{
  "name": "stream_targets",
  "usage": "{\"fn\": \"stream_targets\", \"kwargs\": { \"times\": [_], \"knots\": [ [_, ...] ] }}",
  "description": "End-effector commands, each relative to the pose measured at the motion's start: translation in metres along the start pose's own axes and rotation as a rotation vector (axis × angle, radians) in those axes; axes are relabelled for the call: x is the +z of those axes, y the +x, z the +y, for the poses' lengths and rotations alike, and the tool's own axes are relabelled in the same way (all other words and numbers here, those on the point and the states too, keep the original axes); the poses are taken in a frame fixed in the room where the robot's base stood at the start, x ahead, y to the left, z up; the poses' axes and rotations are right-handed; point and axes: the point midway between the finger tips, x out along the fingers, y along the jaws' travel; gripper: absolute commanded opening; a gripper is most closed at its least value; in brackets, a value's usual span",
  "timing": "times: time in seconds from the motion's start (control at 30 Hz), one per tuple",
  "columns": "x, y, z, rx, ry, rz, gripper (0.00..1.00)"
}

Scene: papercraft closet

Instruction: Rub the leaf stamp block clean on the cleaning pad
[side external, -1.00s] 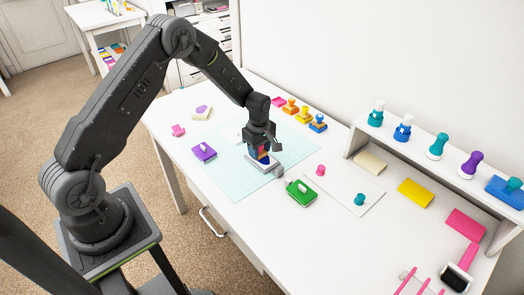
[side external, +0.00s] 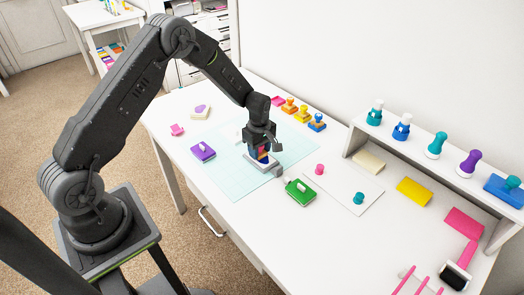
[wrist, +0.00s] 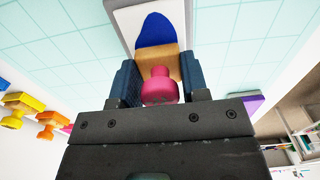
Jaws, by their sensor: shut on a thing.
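My gripper (side external: 262,148) is shut on the leaf stamp block (wrist: 158,62), a wooden block with a pink knob handle. The wrist view shows the knob between the blue finger pads of my gripper (wrist: 160,85). The stamp is upright at the cleaning pad (side external: 268,167), a white pad with a grey border. In the wrist view the cleaning pad (wrist: 121,17) carries a large dark blue stain beside the block. The stamp's underside is hidden, so I cannot tell its leaf shape or how firmly it touches.
The pad lies on a pale teal mat (side external: 225,158). A green ink pad (side external: 301,192) is close in front, a purple one (side external: 203,151) to the left. Orange, yellow and blue stamps (side external: 303,114) stand behind. A shelf with bottles (side external: 435,146) is at the right.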

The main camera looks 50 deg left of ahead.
Motion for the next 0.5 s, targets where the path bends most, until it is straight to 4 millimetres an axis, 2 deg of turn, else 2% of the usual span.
{"fn": "stream_targets", "kwargs": {
  "times": [0.2, 0.5],
  "knots": [
    [-0.005, -0.001, 0.000, 0.000, -0.001, 0.000, 0.13],
    [0.009, 0.000, 0.001, 0.001, 0.001, 0.000, 0.13]
  ]
}}
